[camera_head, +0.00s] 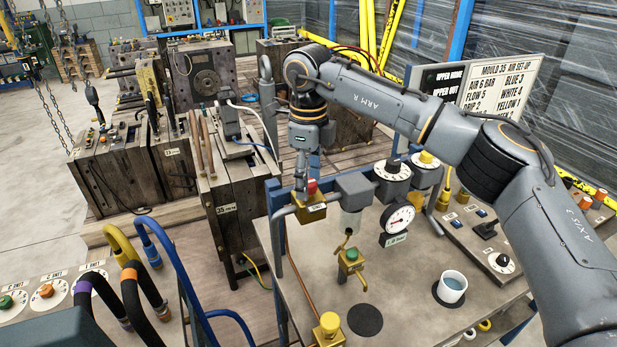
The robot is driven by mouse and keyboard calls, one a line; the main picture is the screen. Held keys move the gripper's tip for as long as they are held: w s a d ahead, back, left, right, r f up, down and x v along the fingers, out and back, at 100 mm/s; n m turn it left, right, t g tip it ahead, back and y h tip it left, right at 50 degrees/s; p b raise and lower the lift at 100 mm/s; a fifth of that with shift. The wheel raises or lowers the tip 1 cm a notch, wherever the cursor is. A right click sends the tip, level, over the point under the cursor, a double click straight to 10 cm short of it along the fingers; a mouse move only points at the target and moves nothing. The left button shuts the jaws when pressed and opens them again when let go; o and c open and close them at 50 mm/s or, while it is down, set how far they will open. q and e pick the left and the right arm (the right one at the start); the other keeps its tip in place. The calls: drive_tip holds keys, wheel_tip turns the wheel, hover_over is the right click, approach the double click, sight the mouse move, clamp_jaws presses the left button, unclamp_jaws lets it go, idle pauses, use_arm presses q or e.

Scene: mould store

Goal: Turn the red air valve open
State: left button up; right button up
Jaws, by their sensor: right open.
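The red air valve (312,186) shows as a small red handle on a brass body (309,210) at the far left corner of the bench. A grey pipe enters the body from the left. My right gripper (306,178) points down right at the red handle, its fingers open. The fingers partly hide the handle, and I cannot tell whether they touch it. The handle's exact angle is also hard to see. My left gripper is not in view.
A grey filter unit (352,192), a pressure gauge (399,219) and a dial regulator (393,170) stand right of the valve. A brass tap (351,258) and a white cup (451,287) are nearer. Blue and yellow hoses (165,262) rise at left.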

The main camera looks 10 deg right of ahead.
wheel_tip(320, 180, up, 12)
idle(0.6)
drive_tip(key=shift+f, duration=0.1)
